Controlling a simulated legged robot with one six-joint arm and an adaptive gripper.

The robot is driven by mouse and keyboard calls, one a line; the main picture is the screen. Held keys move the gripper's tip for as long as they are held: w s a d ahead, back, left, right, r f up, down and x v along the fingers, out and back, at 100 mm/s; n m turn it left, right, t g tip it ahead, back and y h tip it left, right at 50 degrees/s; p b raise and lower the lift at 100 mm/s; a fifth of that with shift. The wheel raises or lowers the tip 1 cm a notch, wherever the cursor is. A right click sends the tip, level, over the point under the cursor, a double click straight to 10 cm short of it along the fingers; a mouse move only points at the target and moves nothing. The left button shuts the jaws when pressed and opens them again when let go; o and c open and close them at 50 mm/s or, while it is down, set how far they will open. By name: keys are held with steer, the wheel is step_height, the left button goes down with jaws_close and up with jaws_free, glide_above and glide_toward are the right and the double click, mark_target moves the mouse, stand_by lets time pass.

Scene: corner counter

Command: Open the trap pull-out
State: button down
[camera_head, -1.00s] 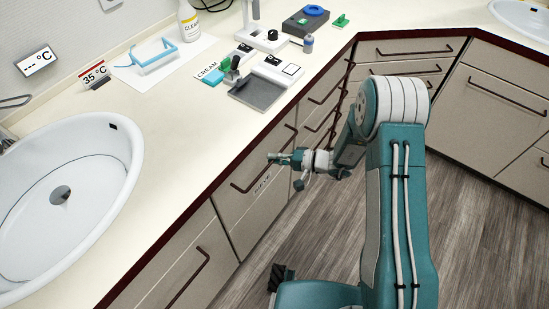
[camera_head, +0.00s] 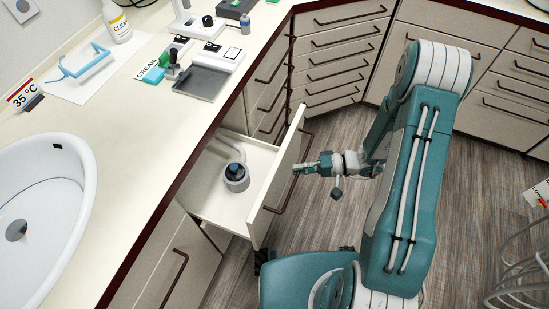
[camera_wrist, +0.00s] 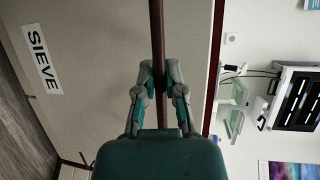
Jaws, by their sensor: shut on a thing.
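The pull-out (camera_head: 203,198) stands well out from the counter front in the head view, its white inside showing. A grey trap-like fitting with a dark top (camera_head: 236,178) and a pale pipe sit inside it. My gripper (camera_head: 302,167) is at the outer side of its front panel, at the dark bar handle (camera_head: 283,202). In the wrist view, my gripper's fingers (camera_wrist: 158,78) close on the handle (camera_wrist: 157,30) from both sides.
A basin (camera_head: 45,205) and a grey tray (camera_head: 203,82) are on the counter above. Closed drawers (camera_head: 335,60) line the corner behind. Grey floor (camera_head: 335,130) is clear beyond the pull-out. Pale hoses (camera_head: 515,260) hang at the lower right.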

steer(key=s+d, duration=0.3)
steer(key=d, duration=0.4)
steer(key=shift+s+d+f, duration=0.15)
steer(key=shift+d, duration=0.15)
steer(key=c, duration=0.7)
jaws_free()
steer(key=d, duration=0.4)
steer(key=d+r, duration=0.1)
steer(key=d, duration=0.3)
steer(key=d+r, duration=0.1)
steer(key=d, duration=0.2)
steer(key=shift+d, duration=0.4)
